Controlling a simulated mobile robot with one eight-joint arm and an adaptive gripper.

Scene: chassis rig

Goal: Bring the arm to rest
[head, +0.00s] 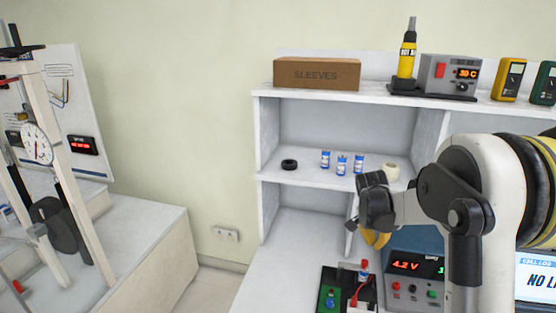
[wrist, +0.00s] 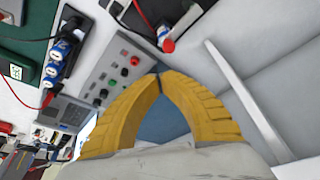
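My arm reaches in from the right side of the head view, and my gripper (head: 372,238) hangs in front of the shelf divider, just above and left of the power supply. In the wrist view the two yellow fingers of my gripper (wrist: 158,75) meet at their tips. Nothing shows between them. The arm hides part of the shelf unit and the bench behind it.
The white shelf unit (head: 259,140) holds several blue-and-white cells (head: 342,165), a black tape roll (head: 289,165) and a pale roll (head: 391,171). Below are the power supply (head: 415,266) and a green-and-black fixture (head: 330,290). A test stand (head: 60,170) stands left.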

